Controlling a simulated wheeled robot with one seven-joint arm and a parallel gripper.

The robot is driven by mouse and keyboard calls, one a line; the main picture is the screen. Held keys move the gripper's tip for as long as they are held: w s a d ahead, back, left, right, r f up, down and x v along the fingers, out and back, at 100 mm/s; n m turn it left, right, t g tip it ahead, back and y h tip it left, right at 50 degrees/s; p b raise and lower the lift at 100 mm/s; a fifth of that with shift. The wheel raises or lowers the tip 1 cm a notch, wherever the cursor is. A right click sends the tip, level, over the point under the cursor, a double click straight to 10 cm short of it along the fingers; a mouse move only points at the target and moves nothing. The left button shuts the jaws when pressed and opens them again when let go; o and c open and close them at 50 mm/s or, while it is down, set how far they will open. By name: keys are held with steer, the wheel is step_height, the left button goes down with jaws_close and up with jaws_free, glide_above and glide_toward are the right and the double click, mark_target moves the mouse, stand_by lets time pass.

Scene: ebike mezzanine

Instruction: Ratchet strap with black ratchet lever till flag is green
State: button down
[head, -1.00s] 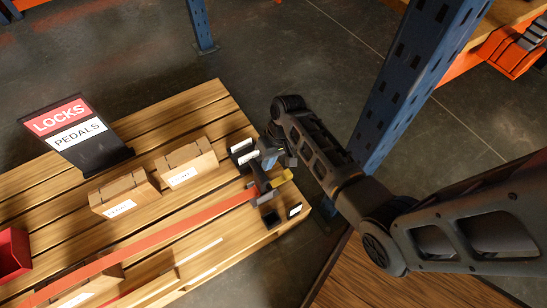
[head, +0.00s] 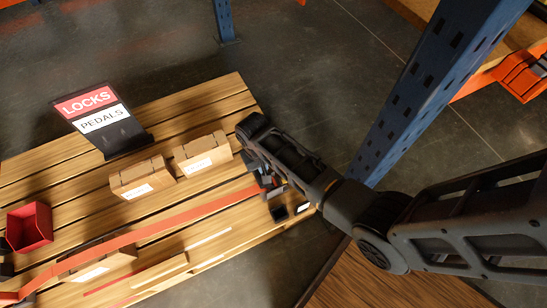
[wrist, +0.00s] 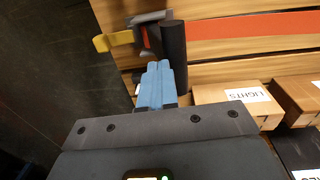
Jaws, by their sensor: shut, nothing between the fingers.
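An orange-red strap (head: 150,232) runs across the wooden pallet to the ratchet at its right corner; it also shows in the wrist view (wrist: 235,30). In the wrist view the black ratchet lever (wrist: 174,57) is a dark upright bar. My gripper (wrist: 158,66) has blue fingers, shut and empty, close beside the lever's lower left side; whether they touch it I cannot tell. A yellow piece (wrist: 113,40) sticks out left of the ratchet frame (wrist: 149,20). I see no green on it. In the head view my arm hides the fingers and much of the ratchet.
Small cardboard boxes (head: 143,178) stand on the pallet (head: 215,105), one labelled LIGHTS (wrist: 238,103) in the wrist view. A LOCKS/PEDALS sign (head: 98,118) and a red bin (head: 29,228) are to the left. A blue rack post (head: 425,95) rises beside my arm.

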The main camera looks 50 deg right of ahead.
steer(key=w+a+f+g+h+b, duration=0.2)
steer(key=w+a+f+h+b, duration=0.2)
steer(key=a+f+b, duration=0.2)
steer(key=shift+a+f+h+b, duration=0.2)
steer(key=shift+a+h+b, duration=0.2)
steer(key=shift+a+b, duration=1.05)
steer(key=shift+a+f+p, duration=0.15)
steer(key=shift+a+p, duration=0.25)
steer(key=shift+a, duration=0.1)
